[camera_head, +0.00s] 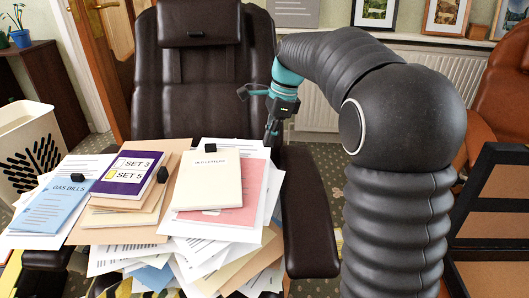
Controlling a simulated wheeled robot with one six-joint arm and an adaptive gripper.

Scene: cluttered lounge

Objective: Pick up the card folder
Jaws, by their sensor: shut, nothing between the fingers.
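A cream folder (207,183) with a printed label, perhaps "OLD LETTERS", lies on a paper pile on the dark leather chair; it looks most like a card folder. A pink sheet (247,190) shows under it. A small black clip-like block (210,148) sits at its top edge. To its left are a purple book (127,172) marked "SET 3" and "SET 5" and a blue folder (55,206) marked "GAS BILLS". My gripper (271,141) hangs right of and behind the cream folder, against the chair back, pointing down. It is shut and empty, apart from the folder.
Loose papers (190,254) spill over the seat front. The chair's right armrest (307,225) stands beside the pile. A white bin (27,140) is at left, a brown chair (492,95) and dark framed panels (492,215) at right. A radiator (318,104) stands behind.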

